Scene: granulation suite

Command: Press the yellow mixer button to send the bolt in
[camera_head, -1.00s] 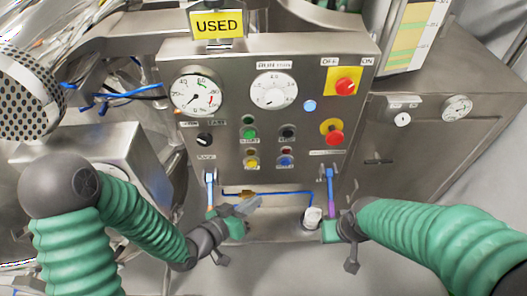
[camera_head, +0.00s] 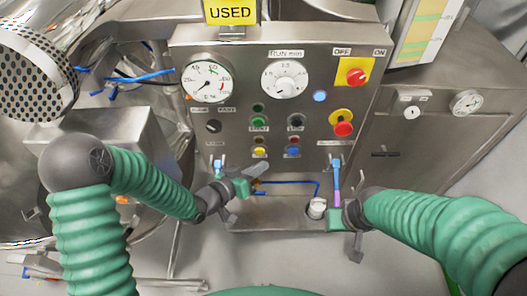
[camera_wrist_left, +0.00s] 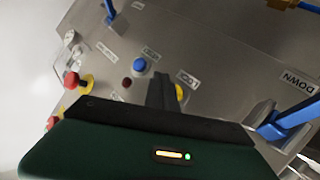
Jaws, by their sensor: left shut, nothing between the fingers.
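The yellow button (camera_head: 259,151) sits low on the steel control panel (camera_head: 230,110), below the green button and left of a blue button. My left gripper (camera_head: 257,172) is shut and empty, its tip just below the yellow button; I cannot tell whether they touch. In the left wrist view, the yellow button (camera_wrist_left: 180,92) shows partly behind the dark closed fingers (camera_wrist_left: 161,92). My right gripper (camera_head: 334,216) is low on the right by a blue and purple upright piece (camera_head: 336,180); its fingers are unclear. No bolt can be made out.
A blue button (camera_wrist_left: 139,66) lies close to the left fingers. A white cap (camera_head: 317,207) stands near the right gripper.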

